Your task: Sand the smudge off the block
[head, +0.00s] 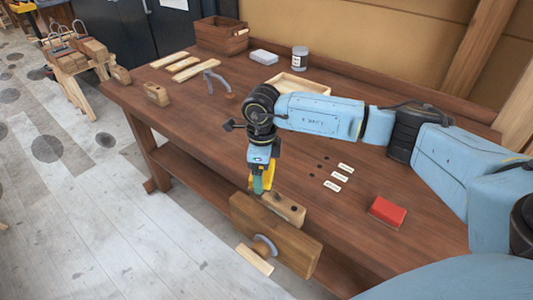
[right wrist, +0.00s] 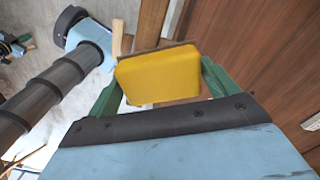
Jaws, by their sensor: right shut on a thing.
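My right gripper (head: 263,184) comes in from the right over the bench's front edge, fingers pointing down. It is shut on a yellow sanding block (head: 269,172). In the right wrist view the yellow block (right wrist: 158,77) sits between the two green fingers (right wrist: 160,85). Just below it in the head view, a light wooden block (head: 290,210) with dark spots sits behind the thick wooden vise jaw (head: 285,243). I cannot tell which spot is the smudge. The sanding block appears close above the wooden block; contact is unclear. My left gripper is not in view.
The bench (head: 350,215) holds a red box (head: 388,211), small white labels (head: 339,178), a shallow tray (head: 300,86), a jar (head: 299,58) and a wooden crate (head: 221,36).

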